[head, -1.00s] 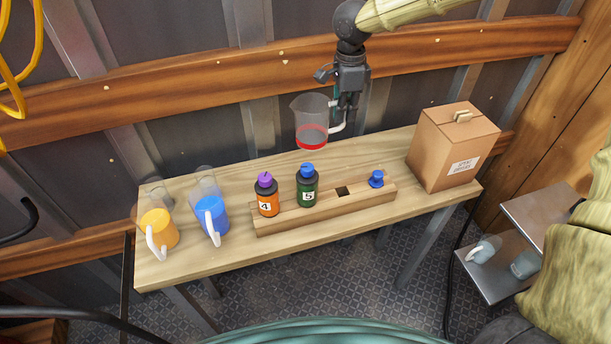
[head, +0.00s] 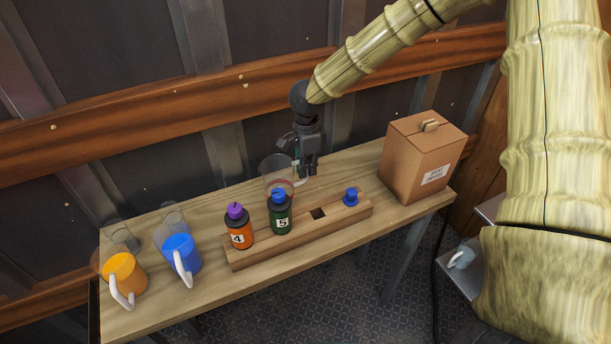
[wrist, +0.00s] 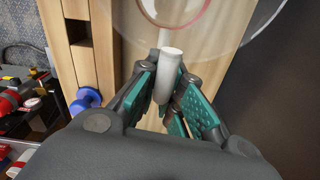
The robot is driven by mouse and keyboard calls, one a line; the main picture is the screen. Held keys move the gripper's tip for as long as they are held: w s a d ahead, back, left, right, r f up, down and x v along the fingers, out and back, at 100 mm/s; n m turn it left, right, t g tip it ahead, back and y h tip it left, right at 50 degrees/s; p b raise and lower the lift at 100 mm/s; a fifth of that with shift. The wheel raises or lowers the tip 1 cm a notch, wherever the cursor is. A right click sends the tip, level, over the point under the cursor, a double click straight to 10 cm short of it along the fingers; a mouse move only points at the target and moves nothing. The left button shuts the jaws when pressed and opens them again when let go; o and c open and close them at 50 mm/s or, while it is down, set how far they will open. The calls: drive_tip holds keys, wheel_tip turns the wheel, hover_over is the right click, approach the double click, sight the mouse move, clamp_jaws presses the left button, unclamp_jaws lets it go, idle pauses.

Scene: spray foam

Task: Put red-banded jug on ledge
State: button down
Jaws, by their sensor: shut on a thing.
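The clear red-banded jug (head: 272,168) is upright over the back part of the wooden table top (head: 350,160), the likely ledge. Bottle 5 hides its lower part in the head view, so I cannot tell whether its base touches the wood. My gripper (head: 303,176) is shut on the jug's white handle, at the jug's right side. In the wrist view the pale handle sits between the green finger pads of my gripper (wrist: 165,84), and the jug's red ring (wrist: 178,26) shows beyond it.
A wooden rack (head: 335,211) holds orange bottle 4 (head: 239,230), green bottle 5 (head: 280,212) and a blue-capped item (head: 351,197). A blue jug (head: 180,254) and a yellow jug (head: 124,275) stand left. A cardboard box (head: 420,160) stands right. Bare wood lies between jug and box.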

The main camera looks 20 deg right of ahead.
drive_tip(key=shift+f+p, duration=0.4)
drive_tip(key=shift+f, duration=1.35)
drive_tip(key=shift+f, duration=0.15)
drive_tip(key=c, duration=1.6)
unclamp_jaws()
drive_tip(key=shift+o, duration=0.2)
